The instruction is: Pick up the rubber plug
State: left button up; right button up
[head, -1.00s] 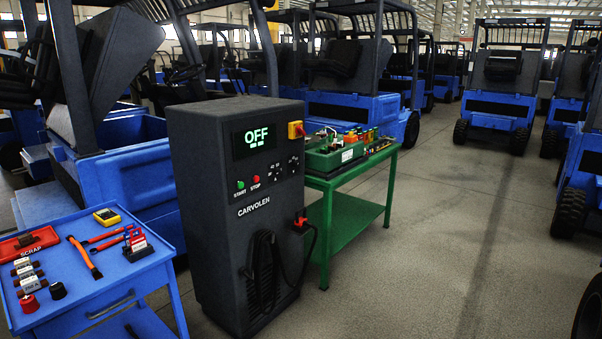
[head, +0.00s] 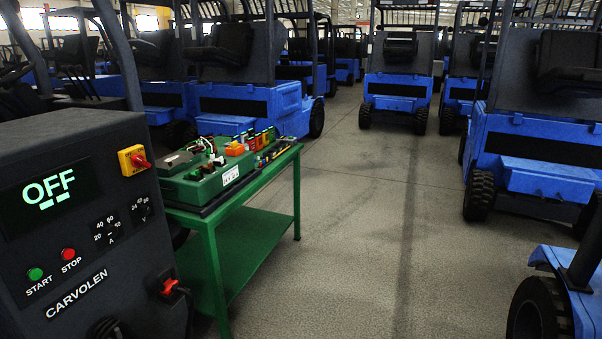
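I cannot make out a rubber plug in the head view now. A green table (head: 222,262) stands left of the middle, with a green box (head: 205,182) and several small coloured parts on top, too small to tell apart. The dark CARVOLEN charger cabinet (head: 100,220) fills the lower left, its display reading OFF. A red connector (head: 172,287) sits at its right side. Neither of my grippers shows.
Blue forklifts (head: 235,100) stand behind the table, and others (head: 535,150) line the right side. A wheel and blue body (head: 545,305) stand close at the lower right. The grey floor (head: 380,230) between is clear.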

aim_at(235, 144)
jog(key=i, duration=0.7)
jog(key=i+l+u, duration=0.15)
jog(key=i, duration=1.25)
jog(key=u, duration=0.05)
